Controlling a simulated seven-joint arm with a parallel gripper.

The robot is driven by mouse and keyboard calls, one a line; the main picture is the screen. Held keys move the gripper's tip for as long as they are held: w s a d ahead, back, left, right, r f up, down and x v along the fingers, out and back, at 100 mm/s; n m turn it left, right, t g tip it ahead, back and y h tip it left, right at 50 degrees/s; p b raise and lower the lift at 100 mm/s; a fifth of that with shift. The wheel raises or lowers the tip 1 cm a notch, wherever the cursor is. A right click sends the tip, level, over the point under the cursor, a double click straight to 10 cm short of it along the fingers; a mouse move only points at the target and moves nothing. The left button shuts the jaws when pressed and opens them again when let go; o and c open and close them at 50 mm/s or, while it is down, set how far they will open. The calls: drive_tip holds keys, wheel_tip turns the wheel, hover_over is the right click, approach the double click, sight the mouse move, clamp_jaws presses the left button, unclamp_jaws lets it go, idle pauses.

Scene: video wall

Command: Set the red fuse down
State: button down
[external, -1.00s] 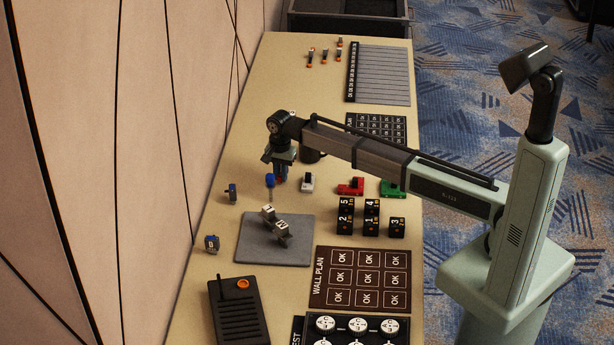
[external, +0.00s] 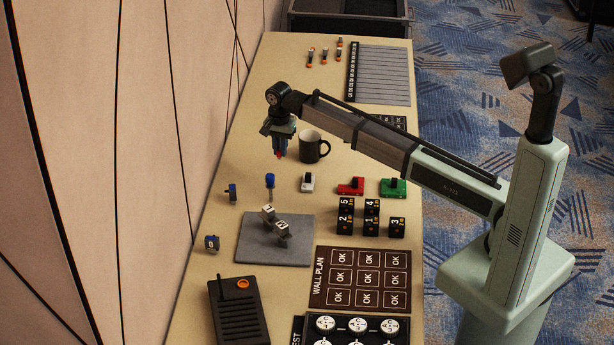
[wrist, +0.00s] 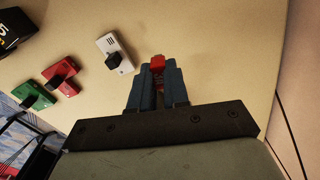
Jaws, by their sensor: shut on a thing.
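My gripper (external: 280,150) is shut on the red fuse (external: 279,154) and holds it in the air above the table, left of the black mug. In the wrist view the red fuse (wrist: 157,64) shows its red end between the blue fingertips of my gripper (wrist: 157,88). The fingers hide most of the rest of it. The tan table (external: 225,150) is bare around the spot below.
A black mug (external: 309,148) stands right of my gripper. Nearer lie a blue-topped piece (external: 270,181), a white switch block (external: 307,182), a red one (external: 352,186) and a green one (external: 393,187). A grey mat (external: 260,245) holds small pieces.

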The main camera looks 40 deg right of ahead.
drive_tip(key=r, duration=0.5)
drive_tip(key=shift+w+d, duration=0.2)
drive_tip(key=shift+d, duration=0.05)
drive_tip(key=w+d+n, duration=0.1)
drive_tip(key=w+d, duration=0.5)
drive_tip(key=d, duration=0.6)
drive_tip(key=w+d+n, duration=0.2)
drive_tip(key=w+d, duration=0.3)
drive_tip(key=d, duration=0.8)
drive_tip(key=shift+f, duration=7.6)
drive_tip(key=shift+f, duration=0.1)
drive_tip(key=c, duration=1.1)
unclamp_jaws()
drive_tip(key=shift+d, duration=0.1)
wheel_tip(320, 180, up, 12)
